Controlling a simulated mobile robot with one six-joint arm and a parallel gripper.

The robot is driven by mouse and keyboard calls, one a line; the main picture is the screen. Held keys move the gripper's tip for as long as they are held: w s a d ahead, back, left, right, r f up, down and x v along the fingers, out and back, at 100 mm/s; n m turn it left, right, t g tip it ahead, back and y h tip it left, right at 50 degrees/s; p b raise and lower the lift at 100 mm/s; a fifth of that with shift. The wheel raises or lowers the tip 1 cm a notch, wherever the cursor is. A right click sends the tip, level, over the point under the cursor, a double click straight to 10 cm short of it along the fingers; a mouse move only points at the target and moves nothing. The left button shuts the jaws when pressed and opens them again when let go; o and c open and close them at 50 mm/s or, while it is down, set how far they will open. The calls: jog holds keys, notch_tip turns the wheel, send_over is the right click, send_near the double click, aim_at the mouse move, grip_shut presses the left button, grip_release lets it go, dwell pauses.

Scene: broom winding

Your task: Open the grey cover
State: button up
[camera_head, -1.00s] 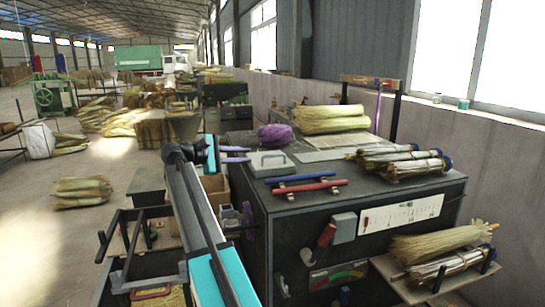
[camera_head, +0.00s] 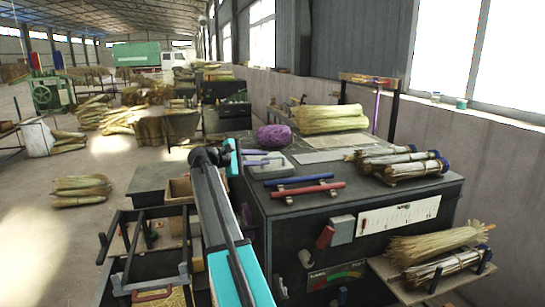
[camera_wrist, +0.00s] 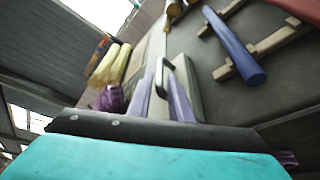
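The grey cover (camera_head: 279,172) is a flat plate with a bar handle, lying on top of the dark workbench near its left edge. My gripper (camera_head: 264,157) reaches over it from the left, with its two purple fingers apart and partly hiding it. I cannot tell whether a finger touches the handle. Nothing is clearly held.
Blue and red rods (camera_head: 308,191) lie on rests just in front of the cover. A purple bundle (camera_head: 274,136) sits behind it, with straw bundles (camera_head: 330,118) further back. Bound brooms (camera_head: 400,162) occupy the bench's right side.

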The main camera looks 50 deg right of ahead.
aim_at(268, 158)
jog(key=shift+p+x, duration=0.65)
jog(key=shift+x, duration=2)
grip_shut()
